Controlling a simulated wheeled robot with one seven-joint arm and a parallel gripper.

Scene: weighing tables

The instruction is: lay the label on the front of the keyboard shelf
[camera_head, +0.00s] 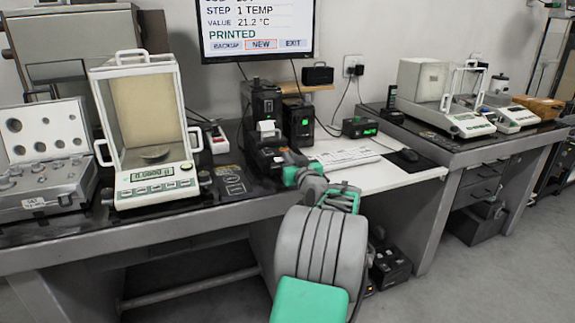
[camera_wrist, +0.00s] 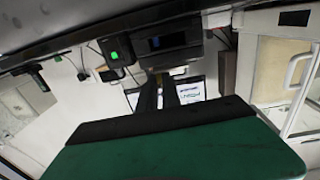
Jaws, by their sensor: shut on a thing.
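The keyboard shelf (camera_head: 408,177) is the white board between the two tables, with a white keyboard (camera_head: 345,157) on it. Its front edge is partly behind my arm. My gripper (camera_head: 283,158) is at the shelf's left end, close to the front of the dark label printer (camera_head: 262,158). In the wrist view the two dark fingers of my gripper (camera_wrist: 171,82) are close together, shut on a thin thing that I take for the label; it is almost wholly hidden. The printer shows above them there (camera_wrist: 176,57). A small white piece (camera_head: 267,127) shows on the printer's upper front.
A glass-sided balance (camera_head: 155,178) and a metal weight case (camera_head: 45,165) stand left on the dark table. A mouse (camera_head: 408,155) lies right on the shelf. More balances (camera_head: 470,122) stand on the right table. The monitor (camera_head: 257,30) reads PRINTED. A black box (camera_head: 390,265) is under the shelf.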

